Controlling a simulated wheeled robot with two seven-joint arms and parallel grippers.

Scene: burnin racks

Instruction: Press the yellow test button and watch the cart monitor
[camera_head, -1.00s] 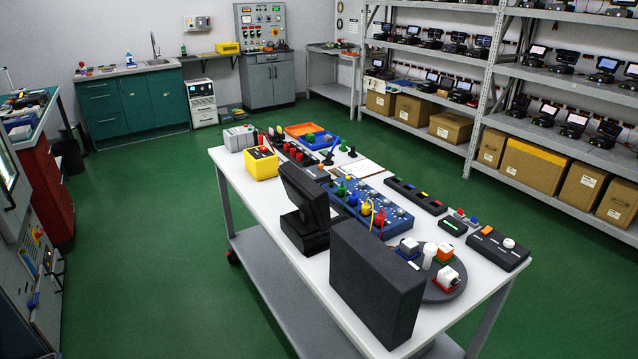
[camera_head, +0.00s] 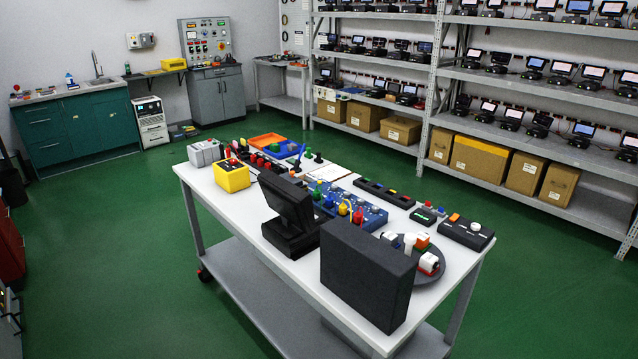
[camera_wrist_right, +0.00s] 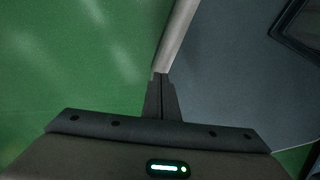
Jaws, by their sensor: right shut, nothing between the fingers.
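On the white-topped cart (camera_head: 205,180), a black monitor (camera_head: 287,210) stands with its back towards me, so its screen is hidden. A yellow box (camera_head: 231,178) with a small red top part sits on the cart's left side. A blue panel (camera_head: 375,215) behind the monitor carries several coloured knobs, one of them yellow (camera_head: 358,216). I cannot tell which yellow part is the test button. My right gripper (camera_wrist_right: 160,80) is shut and empty in the right wrist view, in front of green floor and a grey surface. Neither gripper shows in the head view.
A large dark box (camera_head: 365,275) stands at the cart's near end. A round dark plate (camera_head: 428,272) with small parts and a black control box (camera_head: 466,233) lie to its right. Shelves (camera_head: 433,110) with devices and cartons line the back right. Green floor (camera_head: 110,250) is clear left of the cart.

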